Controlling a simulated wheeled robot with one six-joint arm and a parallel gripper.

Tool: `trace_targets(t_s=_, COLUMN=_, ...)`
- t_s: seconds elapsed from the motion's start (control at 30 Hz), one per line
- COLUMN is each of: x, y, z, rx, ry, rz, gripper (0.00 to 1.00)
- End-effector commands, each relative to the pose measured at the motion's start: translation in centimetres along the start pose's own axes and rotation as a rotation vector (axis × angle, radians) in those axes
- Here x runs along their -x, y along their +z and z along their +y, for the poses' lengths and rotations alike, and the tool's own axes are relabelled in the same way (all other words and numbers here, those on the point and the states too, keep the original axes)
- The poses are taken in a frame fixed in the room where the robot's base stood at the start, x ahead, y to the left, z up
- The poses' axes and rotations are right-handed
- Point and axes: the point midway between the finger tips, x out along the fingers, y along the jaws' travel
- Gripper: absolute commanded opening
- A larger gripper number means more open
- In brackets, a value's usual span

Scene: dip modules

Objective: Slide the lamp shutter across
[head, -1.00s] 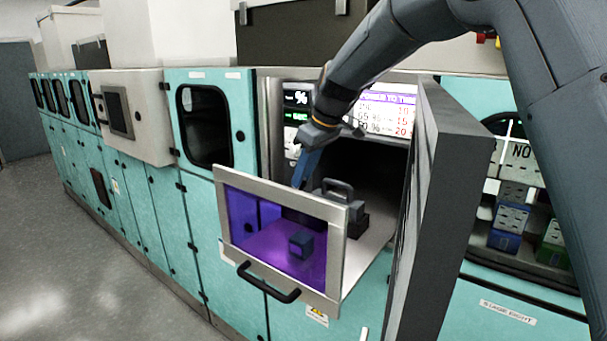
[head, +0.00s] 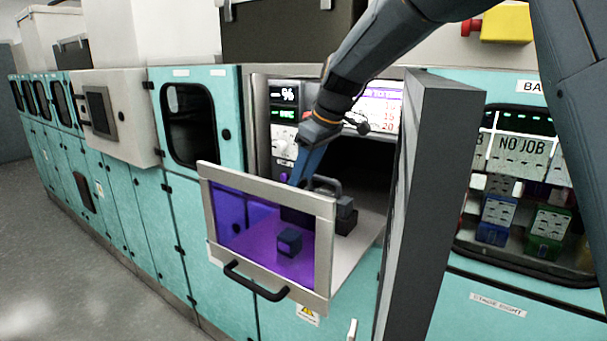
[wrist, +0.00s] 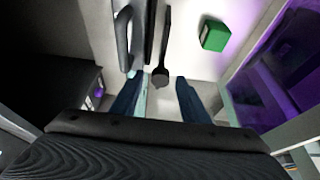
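My gripper (head: 300,172) reaches down into the open drawer, beside a black device with a handle (head: 340,207). In the wrist view its two blue fingers (wrist: 160,100) stand apart with a gap between them. A dark rod with a round end (wrist: 160,76) lies ahead of that gap, apart from the fingers as far as I can see. It may be the lamp shutter's knob, but I cannot tell. The black handle also shows in the wrist view (wrist: 124,38), left of the rod. The fingertips are partly hidden behind the drawer front in the head view.
The drawer front (head: 327,250) has a purple window and a black pull bar (head: 255,283). A small dark block (head: 289,242) sits inside; a green block (wrist: 215,35) shows in the wrist view. An open grey door (head: 430,190) stands close on the right.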

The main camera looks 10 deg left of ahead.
Motion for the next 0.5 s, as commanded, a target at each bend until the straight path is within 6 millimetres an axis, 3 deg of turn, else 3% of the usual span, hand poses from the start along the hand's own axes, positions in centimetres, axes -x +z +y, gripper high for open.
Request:
trace_targets(t_s=0.27, x=0.5, y=0.0, z=0.1, rx=0.0, ry=0.001, rz=0.002, gripper=0.41)
trace_targets(t_s=0.5, x=4.1, y=0.0, z=0.1, rx=0.001, ry=0.002, rz=0.003, gripper=0.41)
